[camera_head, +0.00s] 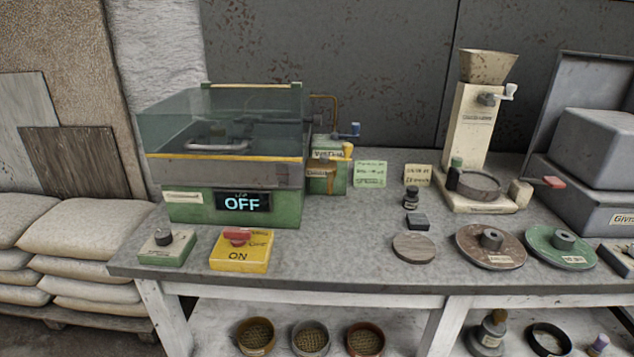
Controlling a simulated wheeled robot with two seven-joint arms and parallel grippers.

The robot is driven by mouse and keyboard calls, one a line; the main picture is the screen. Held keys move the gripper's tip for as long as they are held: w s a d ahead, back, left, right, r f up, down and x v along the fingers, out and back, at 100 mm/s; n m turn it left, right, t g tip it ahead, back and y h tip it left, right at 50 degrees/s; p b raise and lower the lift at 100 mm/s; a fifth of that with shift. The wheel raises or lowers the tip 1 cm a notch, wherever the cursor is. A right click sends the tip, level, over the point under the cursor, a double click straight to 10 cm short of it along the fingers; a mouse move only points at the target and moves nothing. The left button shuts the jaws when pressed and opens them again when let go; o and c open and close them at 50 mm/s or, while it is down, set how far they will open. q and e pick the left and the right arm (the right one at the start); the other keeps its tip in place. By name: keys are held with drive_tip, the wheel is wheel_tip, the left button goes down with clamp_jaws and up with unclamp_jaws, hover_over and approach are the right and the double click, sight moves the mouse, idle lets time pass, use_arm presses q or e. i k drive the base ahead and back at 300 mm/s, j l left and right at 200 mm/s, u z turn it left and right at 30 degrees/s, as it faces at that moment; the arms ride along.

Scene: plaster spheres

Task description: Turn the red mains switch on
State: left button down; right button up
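The red mains switch (237,236) is a red knob or lever on top of a yellow box (240,260) at the front left of the bench. The front of the yellow box reads "ON"; smaller lettering on its top is too small to read surely. Behind it stands a green machine (180,212) with a clear cover, and its display (243,203) reads "OFF". Neither of my grippers is in view.
A small green box with a dark knob (165,247) stands left of the yellow box. Discs (490,247), a hopper device (473,125) and grey cases (590,150) stand to the right. The grey bench top (340,245) is clear right of the yellow box.

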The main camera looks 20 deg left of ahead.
sight(238, 236)
drive_tip(key=j+u, duration=0.35)
drive_tip(key=i+j+u, duration=0.1)
drive_tip(key=u, duration=0.25)
drive_tip(key=i+j+u, duration=0.1)
drive_tip(key=j+u, duration=0.2)
